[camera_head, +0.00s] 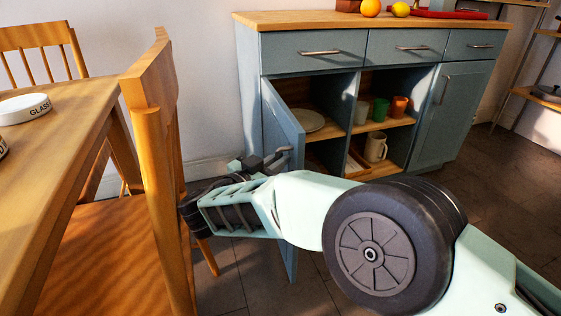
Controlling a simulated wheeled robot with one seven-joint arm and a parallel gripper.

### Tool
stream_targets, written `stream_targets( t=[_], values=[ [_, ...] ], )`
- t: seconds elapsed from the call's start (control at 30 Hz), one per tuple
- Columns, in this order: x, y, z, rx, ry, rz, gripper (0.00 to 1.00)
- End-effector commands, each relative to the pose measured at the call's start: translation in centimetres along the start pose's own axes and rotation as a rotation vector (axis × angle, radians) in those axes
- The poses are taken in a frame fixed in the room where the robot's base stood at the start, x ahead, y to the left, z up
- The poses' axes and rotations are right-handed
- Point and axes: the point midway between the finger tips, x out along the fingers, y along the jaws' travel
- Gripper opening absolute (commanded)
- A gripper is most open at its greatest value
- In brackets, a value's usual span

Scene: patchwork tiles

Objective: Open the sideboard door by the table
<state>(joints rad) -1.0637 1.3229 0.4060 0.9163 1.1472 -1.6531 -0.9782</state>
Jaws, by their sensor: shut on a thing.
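The blue-grey sideboard (340,66) with a wooden top stands against the wall, to the right of the wooden table (60,130). Its left door (282,118) is swung well open, out toward me, and seen nearly edge-on. My gripper (276,160) is at this door's outer side, shut on the door handle (287,152). My wrist and arm hide the lower part of the door, and the exact finger contact is small in view. The left and middle compartments show inside; the right door (439,114) is shut.
A wooden chair (155,130) stands close to the left of my gripper and the open door. A plate (305,121), a green cup (381,108), an orange cup (399,106) and a white mug (376,148) are on the shelves. Dark floor is free at right.

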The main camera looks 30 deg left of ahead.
Motion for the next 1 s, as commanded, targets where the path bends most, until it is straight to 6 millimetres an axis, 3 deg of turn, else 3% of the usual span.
stream_targets(
  t=[0.2,0.23,0.27,0.73,1.0],
  values=[
    [0.0,0.0,0.1,-0.001,-0.001,-0.002,0.0],
    [0.0,0.0,0.1,-0.001,-0.001,-0.002,0.13],
    [0.0,0.0,0.1,0.0,-0.001,-0.002,0.15],
    [0.2,0.2,0.0,0.0,0.0,-0.002,0.15],
    [2.5,2.6,-0.3,-0.002,0.001,0.0,0.15]
  ],
)
